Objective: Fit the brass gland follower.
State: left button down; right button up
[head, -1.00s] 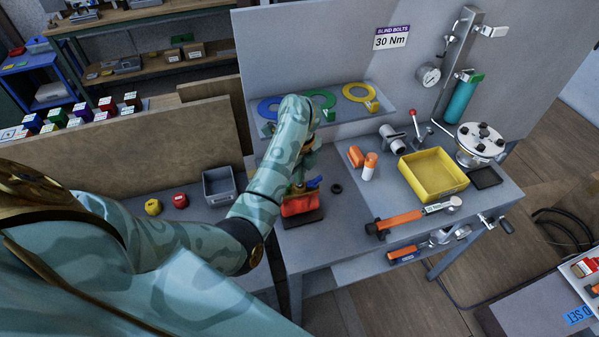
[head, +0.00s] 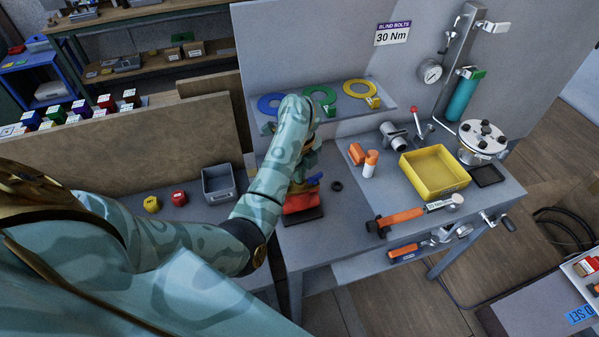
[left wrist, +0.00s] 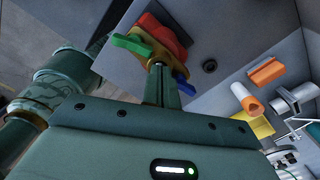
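A red valve body (head: 303,204) stands on the bench's front left on a dark base. The left wrist view shows its red top (left wrist: 172,35), with a green lug (left wrist: 130,44) and a blue lug (left wrist: 182,72) at its sides. The brass gland follower (left wrist: 153,48), a yellowish flanged piece, is over the middle of the red body. My left gripper (left wrist: 162,72) points down at it, fingers close together and seemingly shut on it. Whether the follower is seated is hidden. In the head view my forearm covers most of the gripper. My right gripper is out of view.
A black ring (head: 337,186) lies right of the valve. Further right are orange-and-white pieces (head: 370,164), a yellow tray (head: 433,191), a torque wrench (head: 410,216) and a bolted flange (head: 482,138). A grey bin (head: 219,194) stands left. Coloured rings (head: 321,99) rest on the shelf behind.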

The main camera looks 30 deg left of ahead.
pick_arm(q)
notch_tip(320, 180, up, 6)
jog(key=p, duration=0.5)
jog(key=shift+f, duration=0.2)
